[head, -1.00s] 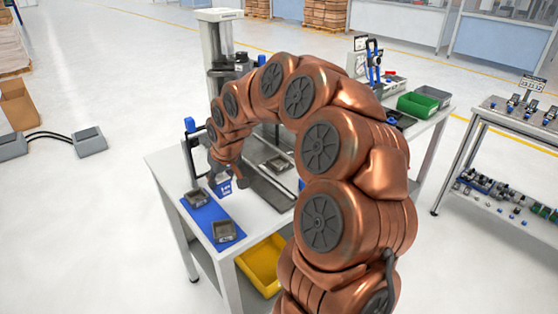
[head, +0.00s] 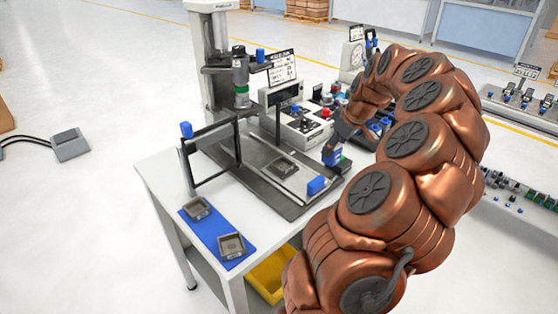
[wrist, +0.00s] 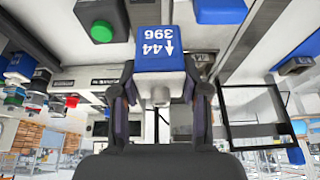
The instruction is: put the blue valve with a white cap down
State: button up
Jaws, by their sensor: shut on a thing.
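My gripper (head: 335,147) is at the right side of the workbench's black fixture, above the bench. It is shut on a blue valve block (head: 331,158), which also shows in the wrist view (wrist: 161,48) between the two fingers. The block has white arrow and number markings and a pale stub at its gripper end. The number appears upside down in the wrist view. I cannot tell from the frames whether the block touches anything below.
A blue mat (head: 215,228) with two grey trays lies at the bench's front left. A press (head: 241,75) stands behind. A grey tray (head: 284,167) and a blue block (head: 317,186) are on the fixture. A yellow bin (head: 272,277) is under the bench.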

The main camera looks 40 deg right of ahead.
jog(key=w+a+p, duration=0.1)
jog(key=w+a, duration=0.1)
jog(key=w, duration=0.2)
jog(key=w+a+p, duration=0.2)
jog(key=w, duration=0.2)
jog(key=w+a+f+p, duration=0.1)
jog(key=w+a, duration=0.2)
jog(key=w, duration=0.1)
jog(key=shift+w+f, duration=0.1)
jog(key=shift+w, duration=0.2)
jog(key=f, duration=0.1)
jog(key=f+p, duration=0.2)
jog(key=shift+w+a+f, duration=0.2)
jog(key=shift+w, duration=0.1)
jog(key=shift+f, duration=0.15)
jog(key=shift+f, duration=0.2)
jog(key=o, duration=1.2)
jog(key=shift+r, duration=0.2)
jog(key=b+v, duration=0.3)
jog(key=v, duration=0.9)
jog(key=shift+w+r, duration=0.1)
